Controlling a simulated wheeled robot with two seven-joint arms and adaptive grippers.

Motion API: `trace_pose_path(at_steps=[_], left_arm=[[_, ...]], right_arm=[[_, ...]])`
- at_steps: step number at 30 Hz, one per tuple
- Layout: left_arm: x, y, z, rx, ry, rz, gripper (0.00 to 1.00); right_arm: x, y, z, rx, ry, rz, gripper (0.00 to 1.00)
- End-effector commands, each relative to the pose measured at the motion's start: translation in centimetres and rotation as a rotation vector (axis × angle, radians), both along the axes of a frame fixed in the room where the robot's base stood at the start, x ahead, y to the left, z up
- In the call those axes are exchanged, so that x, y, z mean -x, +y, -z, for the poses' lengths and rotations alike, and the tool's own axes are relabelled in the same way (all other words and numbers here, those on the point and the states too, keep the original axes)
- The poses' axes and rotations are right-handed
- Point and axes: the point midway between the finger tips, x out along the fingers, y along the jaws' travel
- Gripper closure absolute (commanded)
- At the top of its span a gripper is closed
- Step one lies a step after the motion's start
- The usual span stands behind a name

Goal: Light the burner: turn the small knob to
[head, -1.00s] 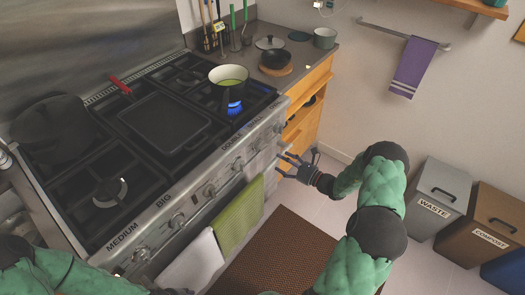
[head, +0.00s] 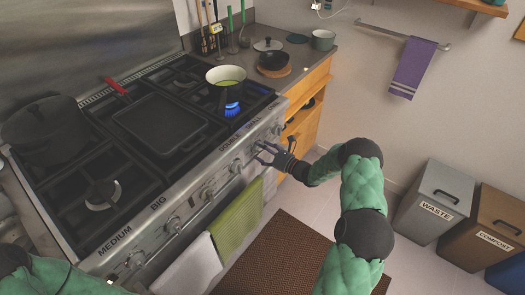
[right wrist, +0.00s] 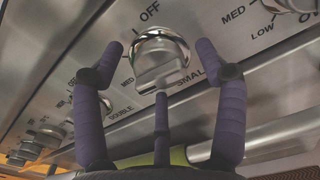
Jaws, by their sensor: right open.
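In the right wrist view a round silver knob (right wrist: 162,52) has OFF lettered above it and SMALL at its lower right. Its grip bar points downward. My right gripper (right wrist: 160,70) is open, with one dark finger on either side of the knob; whether they touch it I cannot tell. In the head view this gripper (head: 263,153) is at the stove's front panel (head: 190,195), near its right end.
Other knobs (head: 208,194) line the panel. Green (head: 236,217) and white (head: 190,265) towels hang below it. A griddle (head: 160,122) and a dark pot (head: 42,122) stand on the stove. Bins (head: 434,200) are at the right; a brown mat (head: 290,255) lies on the floor.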

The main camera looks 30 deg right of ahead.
Motion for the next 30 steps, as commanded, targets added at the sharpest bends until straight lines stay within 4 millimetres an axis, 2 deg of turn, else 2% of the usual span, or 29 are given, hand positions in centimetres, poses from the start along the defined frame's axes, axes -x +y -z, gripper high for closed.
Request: trace_pose_path(at_steps=[5,6,12,23,30], left_arm=[[0.0,0.0,0.0,0.000,0.000,0.000,0.60],[0.0,0.0,0.0,0.000,0.000,0.000,0.60],[0.0,0.0,0.0,0.000,0.000,0.000,0.60],[0.0,0.0,-0.6,0.000,0.000,0.000,0.60],[0.0,0.0,-2.0,0.000,0.000,0.000,0.60]], right_arm=[[0.0,0.0,0.0,0.000,0.000,0.000,0.28],[0.0,0.0,0.0,0.000,0.000,0.000,0.30],[0.0,0.0,0.0,0.000,0.000,0.000,0.84],[0.0,0.0,-0.1,-0.040,0.016,0.000,0.85],[0.0,0.0,-0.2,-0.171,0.071,0.000,0.85]])
